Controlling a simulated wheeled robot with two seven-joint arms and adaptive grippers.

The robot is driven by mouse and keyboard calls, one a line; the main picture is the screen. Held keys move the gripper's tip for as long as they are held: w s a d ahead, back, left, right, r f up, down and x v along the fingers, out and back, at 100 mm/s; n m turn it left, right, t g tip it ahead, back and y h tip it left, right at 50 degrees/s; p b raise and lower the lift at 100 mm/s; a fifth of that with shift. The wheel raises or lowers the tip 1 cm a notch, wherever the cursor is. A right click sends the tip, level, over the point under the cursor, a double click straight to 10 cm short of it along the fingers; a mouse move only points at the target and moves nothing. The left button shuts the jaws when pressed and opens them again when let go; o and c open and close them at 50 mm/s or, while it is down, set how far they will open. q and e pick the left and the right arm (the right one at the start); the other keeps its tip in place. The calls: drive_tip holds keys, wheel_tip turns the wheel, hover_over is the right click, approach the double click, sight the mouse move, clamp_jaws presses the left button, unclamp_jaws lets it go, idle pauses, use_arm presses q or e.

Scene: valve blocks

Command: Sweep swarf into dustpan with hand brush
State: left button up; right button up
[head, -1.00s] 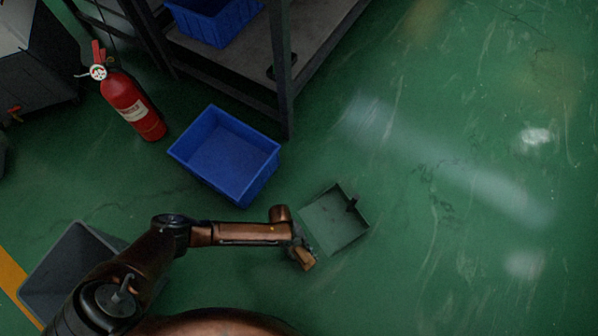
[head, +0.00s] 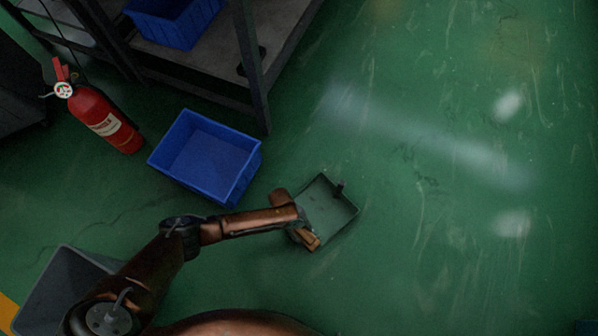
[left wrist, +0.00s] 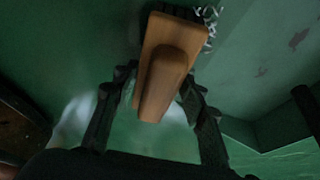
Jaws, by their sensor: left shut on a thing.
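The hand brush (head: 309,239) has a tan wooden body. My left gripper (head: 298,230) is shut on it. In the left wrist view the brush (left wrist: 178,38) sits between the two dark fingers (left wrist: 160,108), with dark bristles at its far end. Silvery curls of swarf (left wrist: 209,20) lie beside the bristles. The grey-green dustpan (head: 333,212) lies on the floor, and the brush overlaps its lower left edge in the head view. I cannot tell whether the brush touches the pan. Swarf is too small to make out in the head view. My right gripper is out of view.
A blue bin (head: 207,160) stands on the floor left of the dustpan. A red fire extinguisher (head: 105,120) and a dark shelf frame (head: 250,75) stand beyond. A grey bin (head: 58,290) is at lower left. The green floor (head: 440,230) to the right is clear.

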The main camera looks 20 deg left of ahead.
use_arm(q)
drive_tip(key=shift+w+d, duration=0.3)
drive_tip(key=shift+w, duration=0.45)
drive_tip(key=shift+w+d, duration=0.3)
drive_tip(key=shift+w, duration=0.4)
drive_tip(key=r+p, duration=0.2)
drive_tip(key=s+r+p, duration=0.1)
drive_tip(key=shift+a+r, duration=0.25)
drive_tip(key=shift+r, duration=0.15)
drive_tip(key=r, duration=0.1)
drive_tip(key=s+r+p, duration=0.1)
drive_tip(key=p, duration=0.1)
drive_tip(key=shift+s+a+r, duration=0.15)
drive_tip(key=shift+a+r, duration=0.1)
drive_tip(key=shift+r, duration=0.15)
drive_tip(key=shift+s+r+p, duration=0.2)
drive_tip(key=shift+r+p, duration=0.1)
drive_tip(key=shift+f, duration=0.1)
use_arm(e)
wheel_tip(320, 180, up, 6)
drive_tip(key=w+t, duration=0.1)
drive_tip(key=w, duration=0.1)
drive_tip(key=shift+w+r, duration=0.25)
